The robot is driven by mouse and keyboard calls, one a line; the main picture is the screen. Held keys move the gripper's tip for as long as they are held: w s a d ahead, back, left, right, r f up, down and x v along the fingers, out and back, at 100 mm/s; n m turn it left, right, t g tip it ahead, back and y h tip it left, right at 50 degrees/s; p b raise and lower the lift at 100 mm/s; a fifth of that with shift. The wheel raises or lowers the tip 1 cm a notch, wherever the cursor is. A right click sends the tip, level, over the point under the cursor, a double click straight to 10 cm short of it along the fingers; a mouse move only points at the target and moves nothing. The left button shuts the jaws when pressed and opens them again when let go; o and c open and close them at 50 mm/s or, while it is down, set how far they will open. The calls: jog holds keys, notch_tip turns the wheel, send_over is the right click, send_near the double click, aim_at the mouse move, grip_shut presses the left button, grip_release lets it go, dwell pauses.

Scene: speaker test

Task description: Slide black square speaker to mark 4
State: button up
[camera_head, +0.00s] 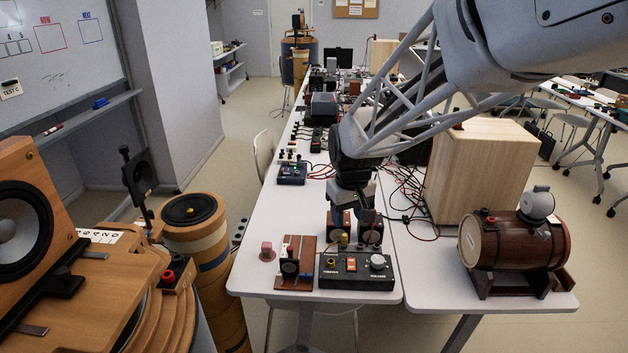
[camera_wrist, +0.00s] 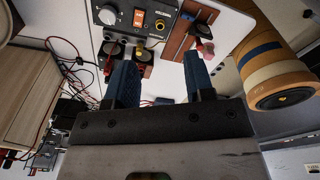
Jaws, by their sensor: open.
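A small black square-faced piece (camera_head: 290,267) stands on a red-brown board (camera_head: 304,250) near the table's front edge; I cannot tell whether it is a speaker. The board also shows in the wrist view (camera_wrist: 180,42). Another black square speaker (camera_head: 139,175) stands on a post at left, above a wooden cabinet with a white marked label (camera_head: 99,236); its marks are too small to read. My gripper (camera_head: 364,212) is over the table, behind the control box, close to two small dark cubes. In the wrist view its blue fingers (camera_wrist: 160,78) are apart and empty.
A black control box (camera_head: 357,270) with an orange switch sits in front of the cubes (camera_head: 371,231). A pale wooden box (camera_head: 476,165) and a barrel (camera_head: 515,240) stand at right. Red and black cables run behind.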

jog(key=w+a+f+n, duration=0.2)
jog(key=w+a+f, duration=0.4)
jog(key=w+a, duration=0.1)
jog(key=n+g, duration=0.1)
jog(key=n, duration=0.1)
send_over(290, 248)
notch_tip(290, 248, down, 9)
jog(key=shift+f, duration=0.1)
jog(key=shift+f, duration=3.85)
jog(key=shift+c, duration=0.3)
grip_shut()
